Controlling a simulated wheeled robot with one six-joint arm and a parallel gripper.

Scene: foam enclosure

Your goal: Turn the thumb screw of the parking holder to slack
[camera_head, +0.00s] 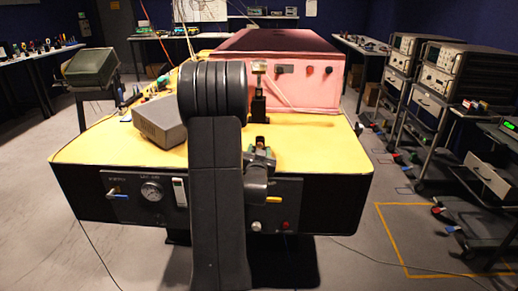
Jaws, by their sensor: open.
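A dark upright stand (258,108), which looks like the parking holder, stands on the yellow tabletop in front of the pink box. A pale block (259,67) sits at its top. The thumb screw is too small to make out. My gripper (262,153) shows small, past the right side of my large dark arm link, near the table's front edge. It is open, below the stand in the picture and apparently apart from it. My arm hides part of the gripper's wrist and the table to its left.
The yellow table (310,152) has a front panel with a gauge (152,192) and knobs. A grey box (160,124) and small tools lie left of my arm. The pink box (313,85) fills the back. The tabletop is clear at right. Instrument carts (440,100) stand farther right.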

